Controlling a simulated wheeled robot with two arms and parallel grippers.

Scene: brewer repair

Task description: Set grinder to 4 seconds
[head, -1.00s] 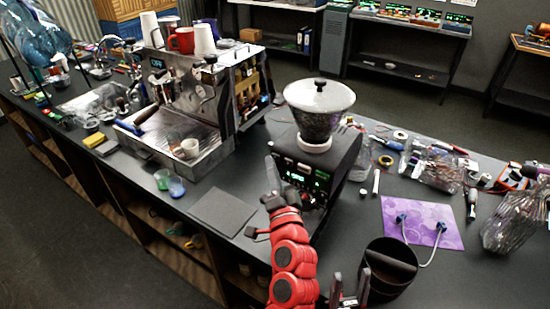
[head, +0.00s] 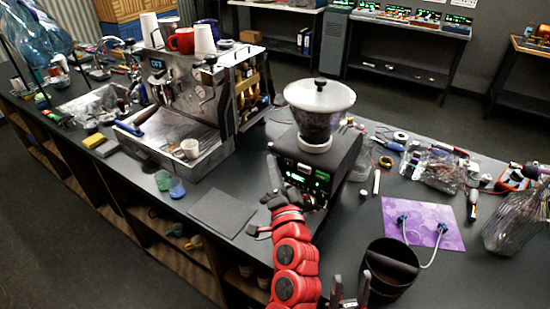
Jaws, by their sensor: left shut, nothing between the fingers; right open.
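The grinder (head: 345,158) is a black box with a white-rimmed, clear bean hopper (head: 318,105) on top. Its front panel has lit green displays (head: 318,176), too small for me to read. My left gripper (head: 272,168), on the red arm, is shut and empty. Its tip is at the left edge of the grinder's front panel; I cannot tell whether it touches. The arm hides the lower part of the grinder's front. My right gripper (head: 350,290) is open and empty at the bottom edge, beside the black knock bin.
A black knock bin (head: 392,268) and a purple mat (head: 425,215) with a white cable lie to the right. A chrome espresso machine (head: 190,100) stands left, with small cups in front. A dark flat mat (head: 222,212) lies left of my arm. Tools clutter the right counter.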

